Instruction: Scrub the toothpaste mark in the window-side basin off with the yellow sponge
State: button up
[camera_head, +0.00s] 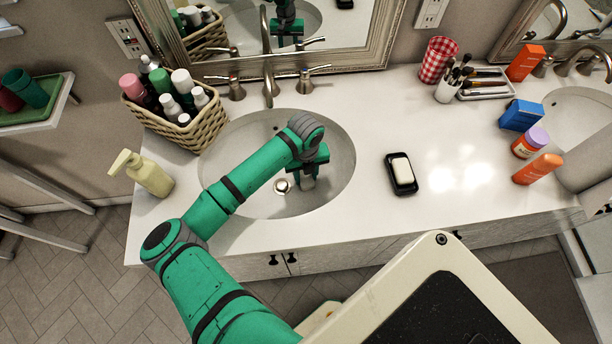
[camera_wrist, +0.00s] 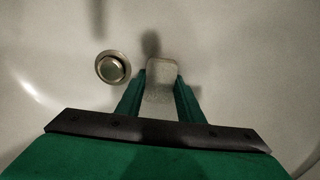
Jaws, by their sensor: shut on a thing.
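My gripper (camera_head: 307,182) reaches down into the left basin (camera_head: 336,150), just right of the drain (camera_head: 282,186). In the wrist view my gripper (camera_wrist: 160,90) is shut on a pale, block-shaped thing, seemingly the sponge (camera_wrist: 161,72); in this dim light it looks greyish beige rather than yellow. It is low over the basin floor; I cannot tell whether it touches. The drain (camera_wrist: 112,67) lies left of it. I cannot make out a toothpaste mark in either view; the arm hides part of the basin. No window shows, so I cannot tell which basin is window-side.
The faucet (camera_head: 268,85) stands behind the basin. A wicker basket (camera_head: 205,128) of bottles and a soap dispenser (camera_head: 150,175) are to the left. A black soap dish (camera_head: 402,184) lies to the right. A second basin (camera_head: 575,105) is at far right.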

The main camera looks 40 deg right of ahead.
jog(key=shift+a, duration=0.1)
jog(key=shift+s+a, duration=0.45)
jog(key=shift+s, duration=0.3)
jog(key=shift+s+d, duration=0.1)
jog(key=shift+w, duration=0.2)
jog(key=shift+w, duration=0.15)
jog(key=shift+w+d, duration=0.4)
jog(key=shift+d, duration=0.05)
jog(key=shift+r, duration=0.1)
